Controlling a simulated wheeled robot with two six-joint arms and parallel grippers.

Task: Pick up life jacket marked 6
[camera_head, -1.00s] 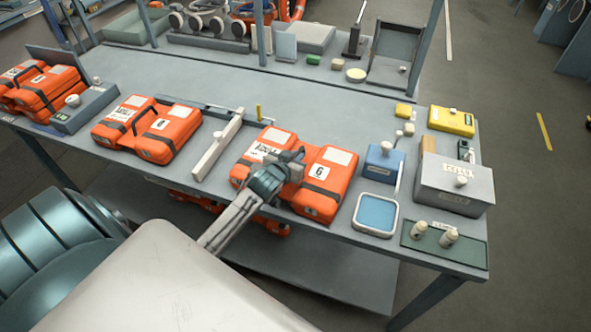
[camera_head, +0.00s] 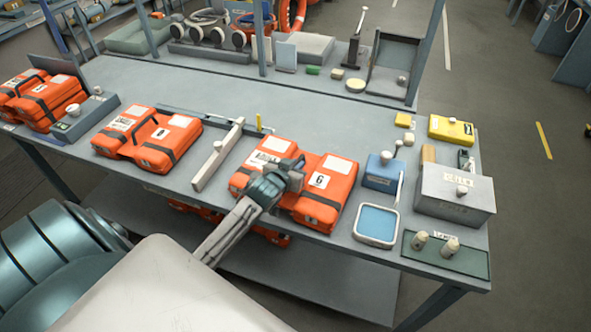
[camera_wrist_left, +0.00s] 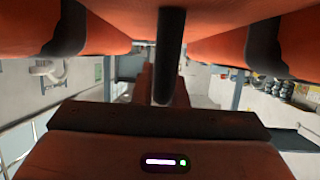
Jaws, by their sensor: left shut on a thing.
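The orange life jacket marked 6 (camera_head: 325,195) lies on the grey workbench near its front edge. It has two padded halves with white label patches and dark straps. My left gripper (camera_head: 293,172) is over the middle of the jacket, between its halves, and is shut on it. The gripper hides part of the jacket's middle. In the left wrist view, orange padding of the life jacket (camera_wrist_left: 240,18) fills the top, with a dark bar-like part (camera_wrist_left: 168,55) at the centre. My right gripper is not in view.
A life jacket marked 0 (camera_head: 150,143) lies left, past a pale bar (camera_head: 217,155). More jackets (camera_head: 40,98) are at the far left. A blue box (camera_head: 384,172), a blue-padded tray (camera_head: 376,224) and a grey box (camera_head: 455,195) stand right.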

